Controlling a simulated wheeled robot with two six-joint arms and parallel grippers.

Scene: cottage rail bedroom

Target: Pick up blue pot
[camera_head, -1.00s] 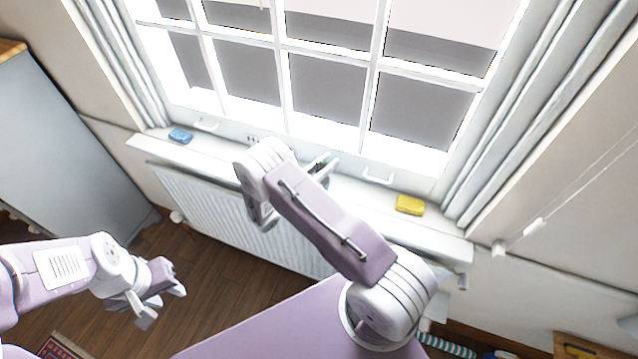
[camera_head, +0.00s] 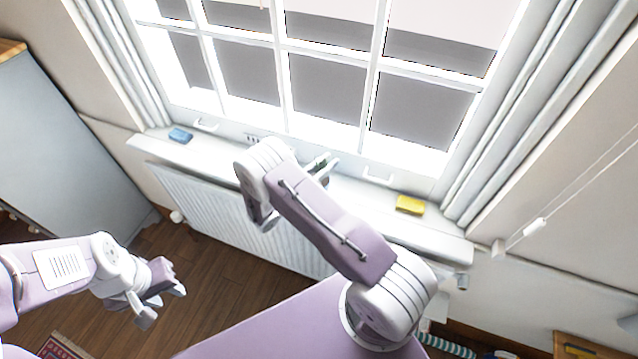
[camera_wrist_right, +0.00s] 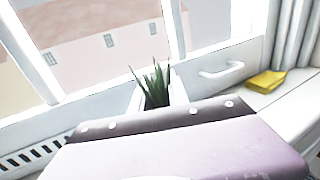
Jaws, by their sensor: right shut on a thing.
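A plant with spiky green leaves (camera_wrist_right: 155,84) stands upright in the right wrist view, just beyond my right gripper's pale body. Its pot is mostly hidden there, and I cannot make out a blue colour. In the head view my right gripper (camera_head: 322,166) is at the window sill, partly hidden behind my own arm, with a bit of green between its fingers. It is shut on the potted plant. My left gripper (camera_head: 163,304) is open and empty over the wooden floor at the lower left, far from the sill.
The white window sill (camera_head: 350,193) runs below the window, with a radiator (camera_head: 205,208) under it. A white window handle (camera_head: 378,176) is close to the right gripper.

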